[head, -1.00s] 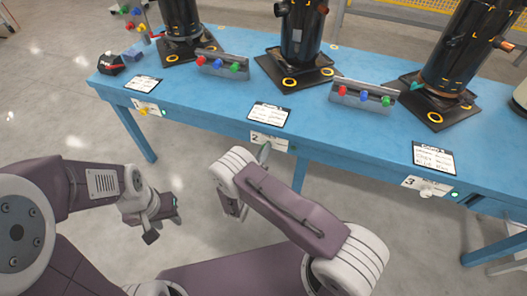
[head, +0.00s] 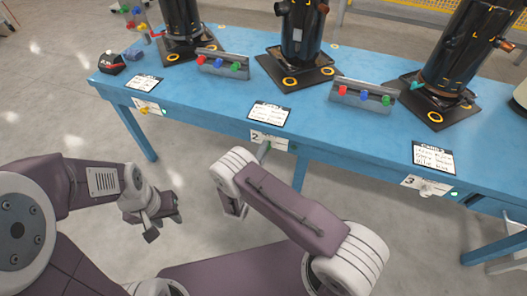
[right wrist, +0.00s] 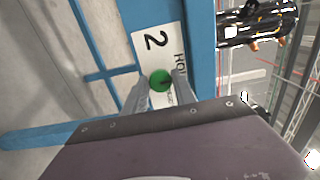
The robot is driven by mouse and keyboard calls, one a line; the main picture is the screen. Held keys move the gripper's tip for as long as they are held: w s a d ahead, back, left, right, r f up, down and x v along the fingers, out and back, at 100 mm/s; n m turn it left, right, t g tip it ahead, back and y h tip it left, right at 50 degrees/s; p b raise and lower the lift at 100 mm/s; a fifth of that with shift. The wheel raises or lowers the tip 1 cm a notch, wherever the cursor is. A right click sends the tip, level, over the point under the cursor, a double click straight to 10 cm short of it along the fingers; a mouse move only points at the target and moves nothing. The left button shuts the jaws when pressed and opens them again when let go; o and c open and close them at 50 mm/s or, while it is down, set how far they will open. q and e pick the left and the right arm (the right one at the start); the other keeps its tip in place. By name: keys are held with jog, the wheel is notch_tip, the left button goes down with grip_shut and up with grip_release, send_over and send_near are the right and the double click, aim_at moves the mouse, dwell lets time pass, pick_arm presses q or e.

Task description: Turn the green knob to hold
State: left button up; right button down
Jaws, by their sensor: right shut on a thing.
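The green knob (right wrist: 160,80) sits on a white label plate (right wrist: 157,47) marked 2, on the blue table's front edge, in the right wrist view. A dark mark shows on the knob's face, and part of the word HOLD is readable beside it. My right gripper (right wrist: 159,84) is shut on the knob, one finger on each side. In the head view the plate (head: 269,140) shows, but the knob is not clear behind my right gripper (head: 263,151). My left gripper (head: 165,222) hangs over the floor, apart from the table; its jaw opening is unclear.
The blue table (head: 330,135) carries black compressors (head: 302,35), button strips with coloured knobs (head: 222,65) and cards (head: 270,114). Other front plates show a yellow knob (head: 143,110) and a white knob (head: 427,192).

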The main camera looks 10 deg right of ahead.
jog(key=shift+f, duration=0.1)
dwell(0.3)
jog(key=c, duration=1)
grip_release()
jog(key=shift+c, duration=0.2)
jog(key=shift+s+a, duration=0.1)
jog(key=p+v, duration=0.1)
jog(key=v, duration=0.8)
